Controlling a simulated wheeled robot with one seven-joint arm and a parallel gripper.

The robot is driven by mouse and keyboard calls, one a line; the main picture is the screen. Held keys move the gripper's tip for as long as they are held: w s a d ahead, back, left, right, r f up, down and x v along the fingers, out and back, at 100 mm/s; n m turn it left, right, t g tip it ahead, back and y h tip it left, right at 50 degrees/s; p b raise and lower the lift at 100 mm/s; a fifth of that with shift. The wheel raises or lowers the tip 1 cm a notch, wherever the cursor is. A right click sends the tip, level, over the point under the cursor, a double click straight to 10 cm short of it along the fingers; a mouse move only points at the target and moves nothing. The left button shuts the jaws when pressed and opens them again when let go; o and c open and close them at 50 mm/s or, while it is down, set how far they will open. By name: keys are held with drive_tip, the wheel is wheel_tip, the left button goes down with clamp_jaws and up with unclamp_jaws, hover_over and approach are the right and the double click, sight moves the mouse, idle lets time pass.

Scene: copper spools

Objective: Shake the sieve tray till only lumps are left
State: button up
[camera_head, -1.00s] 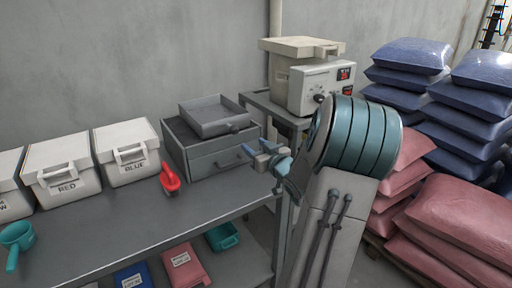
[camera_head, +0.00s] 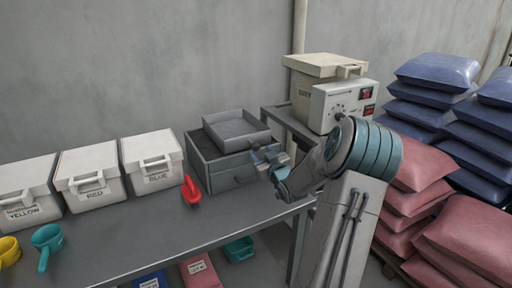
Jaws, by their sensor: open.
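The sieve tray (camera_head: 236,131) is a grey, shallow, square tray with a small knob on its front side. It sits on top of a grey box with a drawer front (camera_head: 232,175) at the right end of the bench. I cannot make out what lies inside the tray. My gripper (camera_head: 264,155) is open at the tray's front right, close by its knob. The fingers overlap the knob in the picture, and I cannot tell whether they touch it.
White bins labelled yellow (camera_head: 28,190), red (camera_head: 88,178) and blue (camera_head: 152,163) line the wall. A red scoop (camera_head: 190,191) and a teal scoop (camera_head: 46,240) lie on the bench (camera_head: 140,235). A beige machine (camera_head: 335,95) stands behind my arm. Sacks (camera_head: 430,165) are stacked right.

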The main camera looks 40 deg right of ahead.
sight(257, 149)
drive_tip(key=shift+x, duration=2.65)
